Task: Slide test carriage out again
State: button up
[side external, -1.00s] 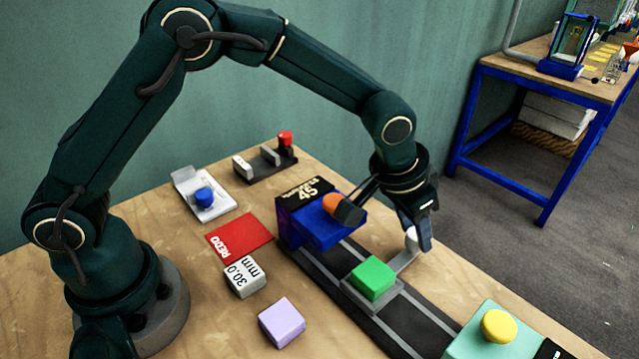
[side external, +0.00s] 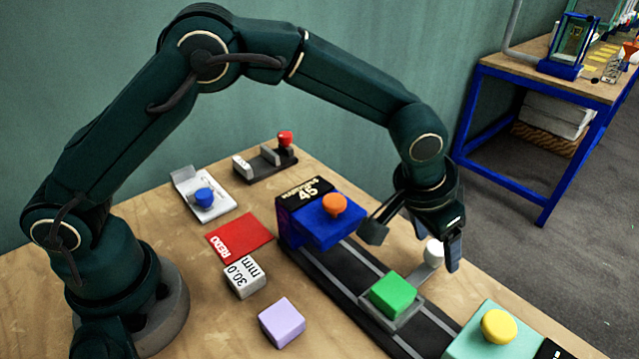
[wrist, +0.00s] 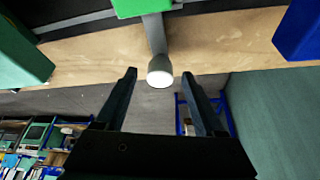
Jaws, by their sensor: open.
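The test carriage (side external: 408,313) is a grey plate on a dark track, bearing a green block (side external: 393,294). A grey arm runs from it to a white round knob (side external: 434,251). In the wrist view the knob (wrist: 160,72) lies between the fingertips of my gripper (wrist: 159,76), with gaps on both sides. In the side view my gripper (side external: 413,248) is open at the knob. The green block (wrist: 138,6) shows at the top of the wrist view. The carriage is clear of the blue press head (side external: 333,225) with its orange knob.
A teal block with a yellow button (side external: 499,326) stands near the track's front end. A lilac block (side external: 282,322), a 30.0 mm block (side external: 244,278) and a red REDO card (side external: 240,238) lie left of the track. A blue button unit (side external: 205,198) sits behind.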

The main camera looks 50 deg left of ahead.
aim_at(417, 271)
jog(key=shift+v, duration=2.6)
jog(key=s+a+r+n+t, duration=0.3)
jog(key=s+a+r, duration=0.1)
jog(key=a+r, duration=0.8)
jog(key=s+a+f+g, duration=0.1)
jog(key=s+a+f, duration=0.1)
jog(key=s, duration=0.5)
jog(key=s+a+f+y, duration=0.1)
jog(key=s+a+f, duration=0.2)
jog(key=s, duration=0.5)
jog(key=shift+s+a+f+g, duration=0.2)
jog(key=shift+a+f+g, duration=0.1)
jog(key=shift+a+g, duration=0.1)
